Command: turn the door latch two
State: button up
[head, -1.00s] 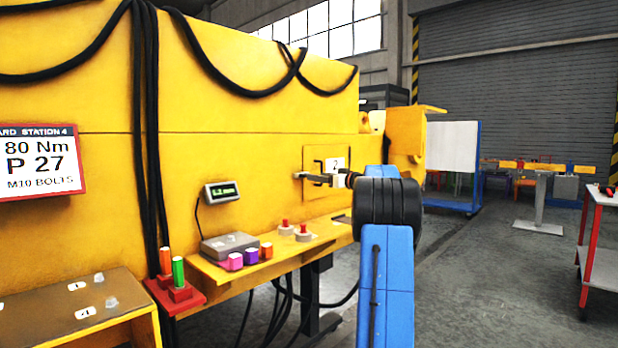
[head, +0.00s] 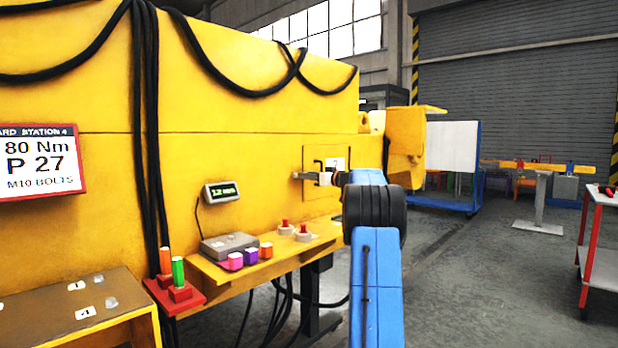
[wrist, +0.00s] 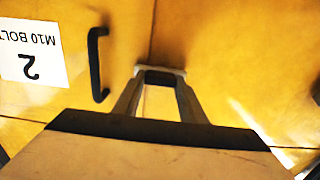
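A small yellow door (head: 320,200) marked with a white "2" label is set in the yellow casting. A dark bent handle (head: 318,164) stands upright left of the label; it also shows in the upside-down wrist view (wrist: 97,65). A grey piece (head: 297,175) sits at the door's left edge; in the wrist view a grey bar (wrist: 160,72) lies there at the seam, across my fingertips. My gripper (wrist: 158,88) reaches the door with its fingers apart, one at each end of this bar. I cannot tell whether they press on it.
Below the door, a yellow shelf (head: 220,279) carries a grey box, coloured pieces and red-topped knobs. A red-framed trolley (head: 597,250) stands far right.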

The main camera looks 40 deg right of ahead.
jog(key=shift+m, duration=0.3)
jog(key=m, duration=1.7)
jog(key=shift+d+f, duration=0.2)
jog(key=shift+d, duration=0.05)
jog(key=shift+m, duration=0.3)
jog(key=o, duration=1.1)
jog(key=shift+c, duration=0.2)
